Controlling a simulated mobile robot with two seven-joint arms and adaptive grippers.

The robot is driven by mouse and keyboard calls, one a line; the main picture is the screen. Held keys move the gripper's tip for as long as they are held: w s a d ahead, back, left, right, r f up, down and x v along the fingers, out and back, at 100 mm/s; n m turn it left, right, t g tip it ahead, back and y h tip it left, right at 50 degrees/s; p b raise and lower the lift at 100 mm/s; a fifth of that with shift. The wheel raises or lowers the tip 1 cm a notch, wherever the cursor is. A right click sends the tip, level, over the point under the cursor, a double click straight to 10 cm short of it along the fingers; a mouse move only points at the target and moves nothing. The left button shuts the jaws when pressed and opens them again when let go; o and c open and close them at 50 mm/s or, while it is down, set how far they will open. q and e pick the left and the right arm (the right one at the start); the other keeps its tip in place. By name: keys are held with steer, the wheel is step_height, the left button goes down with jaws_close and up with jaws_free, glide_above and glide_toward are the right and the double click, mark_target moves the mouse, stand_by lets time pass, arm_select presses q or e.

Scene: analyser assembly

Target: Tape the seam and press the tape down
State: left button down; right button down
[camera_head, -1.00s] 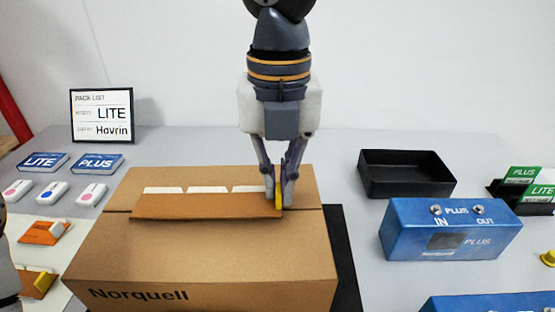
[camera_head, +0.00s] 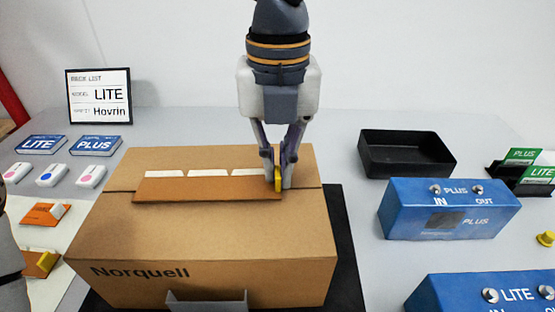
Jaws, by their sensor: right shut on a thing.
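The closed cardboard box (camera_head: 230,240), marked Norquell, stands in the middle of the table. Its seam (camera_head: 120,190) runs across the top from left to right. A brown strip (camera_head: 205,189) lies over the seam, with three white pieces along its far edge. A yellow tab (camera_head: 278,180) stands at the strip's right end. My right gripper (camera_head: 278,183) points down from above and is shut on the yellow tab. Part of my left arm shows at the left edge; its gripper is out of view.
At left are a pack list sign (camera_head: 99,96), two blue booklets (camera_head: 95,146), small white devices (camera_head: 52,175) and orange pieces (camera_head: 46,214). At right are a black tray (camera_head: 407,165) and blue boxes (camera_head: 450,222). A grey bracket (camera_head: 206,303) stands before the box.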

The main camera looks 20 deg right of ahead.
steer(key=shift+f, duration=0.2)
stand_by(0.3)
steer(key=c, duration=1.7)
jaws_free()
steer(key=shift+r, duration=3.55)
